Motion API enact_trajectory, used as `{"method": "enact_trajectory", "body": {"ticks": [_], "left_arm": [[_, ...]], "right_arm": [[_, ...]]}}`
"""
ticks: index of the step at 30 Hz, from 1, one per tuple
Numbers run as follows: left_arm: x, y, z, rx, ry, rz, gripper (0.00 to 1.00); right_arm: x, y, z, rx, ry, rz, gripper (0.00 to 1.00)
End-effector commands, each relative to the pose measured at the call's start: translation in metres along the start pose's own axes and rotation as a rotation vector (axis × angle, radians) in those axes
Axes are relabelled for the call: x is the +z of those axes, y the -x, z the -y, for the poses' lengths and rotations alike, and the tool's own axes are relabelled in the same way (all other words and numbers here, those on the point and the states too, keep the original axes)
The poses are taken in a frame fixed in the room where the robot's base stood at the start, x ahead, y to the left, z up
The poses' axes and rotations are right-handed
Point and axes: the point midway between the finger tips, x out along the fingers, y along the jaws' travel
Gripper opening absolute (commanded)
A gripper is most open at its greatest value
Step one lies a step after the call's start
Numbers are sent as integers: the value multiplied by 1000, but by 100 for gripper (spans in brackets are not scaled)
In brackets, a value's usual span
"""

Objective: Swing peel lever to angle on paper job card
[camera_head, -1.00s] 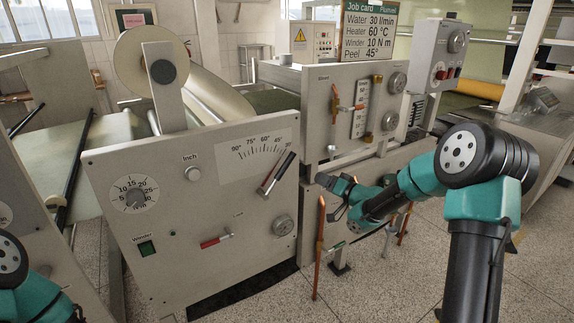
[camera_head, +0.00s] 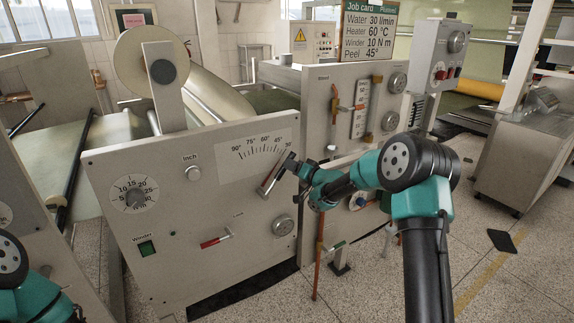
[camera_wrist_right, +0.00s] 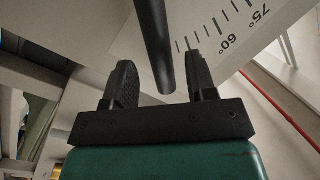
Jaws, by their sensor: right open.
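The peel lever (camera_head: 270,180) is a bar with a black handle on the grey winder panel. It tilts up to the right, towards the low-number end of the angle scale (camera_head: 262,150); the gripper partly hides its upper end. The job card (camera_head: 368,30) at the top reads Peel 45°. My right gripper (camera_head: 290,167) is at the lever's upper end. In the right wrist view, its open fingers (camera_wrist_right: 162,82) stand either side of the black handle (camera_wrist_right: 155,45), with gaps showing. My left gripper is out of view.
On the same panel are a torque dial (camera_head: 135,197), the Inch button (camera_head: 192,173), a small red-handled lever (camera_head: 215,240) and a round knob (camera_head: 284,226). An orange rod (camera_head: 319,255) stands just right of the panel. Open floor lies at lower right.

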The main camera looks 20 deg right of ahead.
Motion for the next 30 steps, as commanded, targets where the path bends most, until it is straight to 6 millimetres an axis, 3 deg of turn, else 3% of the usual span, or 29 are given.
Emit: {"method": "enact_trajectory", "body": {"ticks": [7,18,30], "left_arm": [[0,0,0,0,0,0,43],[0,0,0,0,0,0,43],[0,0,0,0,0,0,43]], "right_arm": [[1,-30,0,-1,0,0,52],[0,-35,0,-1,0,0,52],[0,-35,0,-1,0,0,13]]}}
